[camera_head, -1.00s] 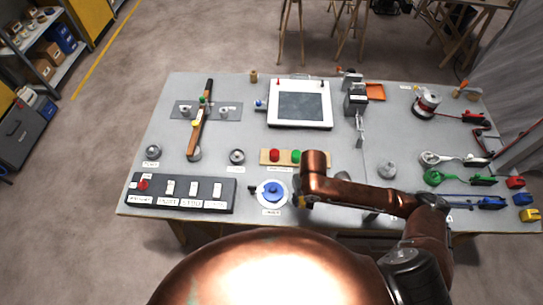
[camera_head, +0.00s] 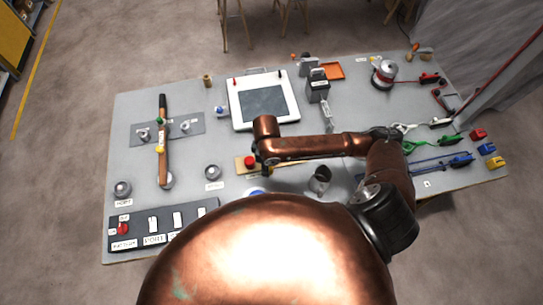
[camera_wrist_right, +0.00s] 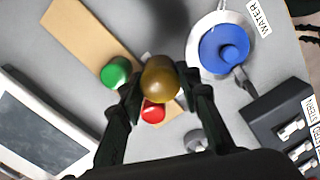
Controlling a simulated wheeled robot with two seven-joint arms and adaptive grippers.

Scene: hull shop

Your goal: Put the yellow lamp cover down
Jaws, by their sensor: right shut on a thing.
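The yellow lamp cover (camera_wrist_right: 160,78) is an amber dome between the fingertips of my right gripper (camera_wrist_right: 166,92), which is shut on it. In the wrist view it hides part of the red cover (camera_wrist_right: 152,111); the green cover (camera_wrist_right: 117,72) is to its left. Both covers sit on a wooden strip (camera_wrist_right: 85,32). In the head view my right gripper (camera_head: 259,160) is just right of the red cover (camera_head: 249,161) at the strip (camera_head: 240,168). My arm hides the green cover there, and I cannot make out the yellow one. My left gripper is not in view.
A blue knob on a white round base (camera_wrist_right: 212,72) is close beside the held cover. A dark switch panel (camera_head: 140,232) lies at the front left. A white framed screen (camera_head: 236,115) is behind the strip. A small metal knob (camera_head: 213,172) stands left of it.

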